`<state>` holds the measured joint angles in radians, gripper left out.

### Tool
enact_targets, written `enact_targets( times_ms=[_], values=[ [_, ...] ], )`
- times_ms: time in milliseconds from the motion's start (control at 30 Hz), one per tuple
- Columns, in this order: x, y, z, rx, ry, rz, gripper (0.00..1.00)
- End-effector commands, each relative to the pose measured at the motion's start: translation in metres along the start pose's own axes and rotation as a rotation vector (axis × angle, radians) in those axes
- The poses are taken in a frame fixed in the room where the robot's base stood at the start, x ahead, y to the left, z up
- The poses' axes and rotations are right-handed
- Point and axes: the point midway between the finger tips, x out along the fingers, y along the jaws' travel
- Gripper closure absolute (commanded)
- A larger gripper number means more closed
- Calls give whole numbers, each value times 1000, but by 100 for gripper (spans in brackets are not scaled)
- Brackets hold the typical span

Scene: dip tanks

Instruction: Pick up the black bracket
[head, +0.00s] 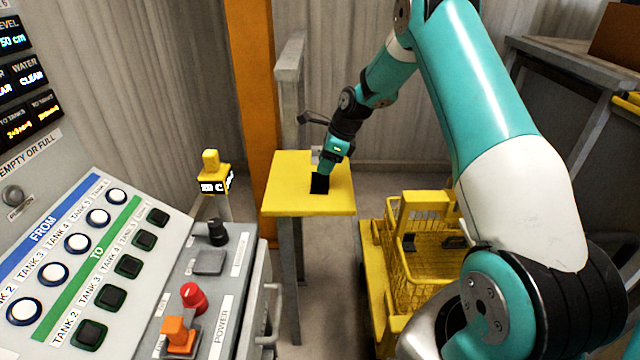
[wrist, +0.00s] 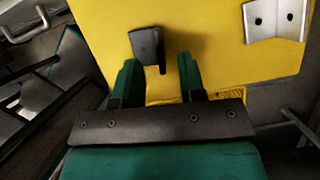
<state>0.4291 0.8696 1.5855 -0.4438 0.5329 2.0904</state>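In the wrist view the black bracket (wrist: 146,45) is just ahead of the fingertips, nearer the left finger. My gripper (head: 325,171) reaches down over the table from behind the bracket. In the wrist view my gripper (wrist: 158,66) is open, with clear space between its two green fingers. No firm hold on the bracket shows. In the head view the fingertips are too small to tell whether they touch it.
A silver angle bracket (wrist: 274,20) with holes lies on the same table. A yellow wire basket (head: 400,290) with dark pieces stands at right. A button panel (head: 150,190) fills the left side. An orange post (head: 255,90) and a grey post (head: 289,90) rise behind the table.

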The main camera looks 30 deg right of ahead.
Motion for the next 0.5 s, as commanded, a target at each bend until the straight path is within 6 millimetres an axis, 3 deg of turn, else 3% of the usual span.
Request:
enact_targets(
  times_ms=[200, 500],
  values=[
    [34, 1, -2, 1, 2, 4, 63],
    [42, 1, -2, 0, 1, 0, 63]
  ],
)
